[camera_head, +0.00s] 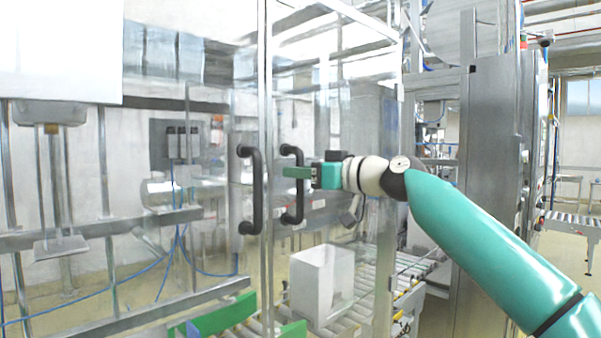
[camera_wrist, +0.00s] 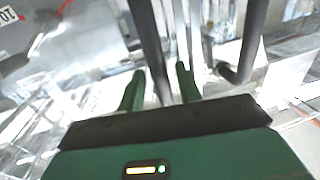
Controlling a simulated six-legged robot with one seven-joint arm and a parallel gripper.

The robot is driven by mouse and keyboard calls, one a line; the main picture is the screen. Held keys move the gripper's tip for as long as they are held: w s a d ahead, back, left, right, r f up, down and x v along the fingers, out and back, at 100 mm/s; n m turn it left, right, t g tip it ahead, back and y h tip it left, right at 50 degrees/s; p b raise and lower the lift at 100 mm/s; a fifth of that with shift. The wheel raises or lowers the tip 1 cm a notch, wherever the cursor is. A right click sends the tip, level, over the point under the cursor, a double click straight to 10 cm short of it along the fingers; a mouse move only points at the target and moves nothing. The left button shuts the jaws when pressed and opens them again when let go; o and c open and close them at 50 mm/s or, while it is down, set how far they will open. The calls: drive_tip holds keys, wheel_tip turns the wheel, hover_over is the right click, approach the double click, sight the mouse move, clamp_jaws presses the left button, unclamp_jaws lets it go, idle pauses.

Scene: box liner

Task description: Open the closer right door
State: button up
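The right door (camera_head: 345,130) is a clear panel in a metal frame and looks shut against the left door (camera_head: 215,120). Its black bar handle (camera_head: 298,215) is upright beside the meeting edge. The left door's black handle (camera_head: 245,215) stands just left of it. My gripper (camera_head: 296,172) reaches in from the right, with its green fingers level with the right handle's middle. In the wrist view, my gripper (camera_wrist: 160,78) has its fingers apart, with a dark bar (camera_wrist: 149,45) running between them. Another dark handle (camera_wrist: 251,45) is right of the fingers. Contact cannot be told.
A white box (camera_head: 322,285) sits on the roller conveyor (camera_head: 355,310) behind the clear panel. A grey metal cabinet (camera_head: 490,150) stands to the right, behind my arm. Green parts (camera_head: 225,315) lie low at the conveyor. A white panel (camera_head: 60,50) fills the upper left.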

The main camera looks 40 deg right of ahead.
drive_tip(key=shift+w+a, duration=0.1)
drive_tip(key=shift+w, duration=0.1)
drive_tip(key=shift+c, duration=0.4)
clamp_jaws()
